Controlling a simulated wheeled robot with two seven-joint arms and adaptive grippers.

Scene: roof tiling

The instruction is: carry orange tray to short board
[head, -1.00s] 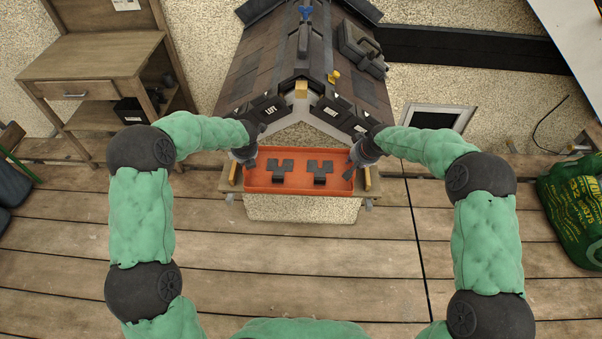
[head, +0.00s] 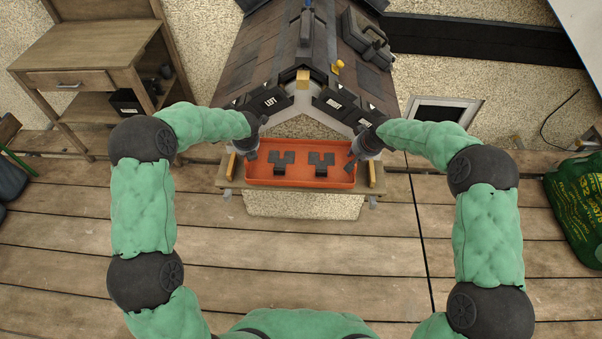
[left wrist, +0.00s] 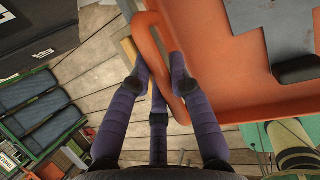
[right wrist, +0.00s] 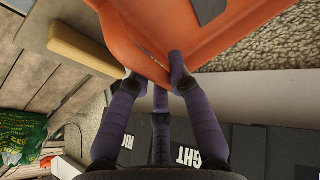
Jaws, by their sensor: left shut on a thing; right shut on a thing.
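The orange tray (head: 300,183) is in the middle of the head view, below the model roof's gable, with dark tiles (head: 321,164) in it. The short wooden board (head: 226,184) shows at both sides and along the front of the tray. The tray is over it; I cannot tell if they touch. My left gripper (head: 251,154) is shut on the tray's left handle, seen close in the left wrist view (left wrist: 163,75). My right gripper (head: 352,163) is shut on the tray's right end, also seen in the right wrist view (right wrist: 158,72).
The model roof (head: 300,50) with dark tiles stands right behind the tray. Yellowish wooden blocks (head: 372,173) stand at the board's ends. A wooden workbench (head: 85,60) is at the left, a green sack (head: 575,205) at the right. The plank floor in front is clear.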

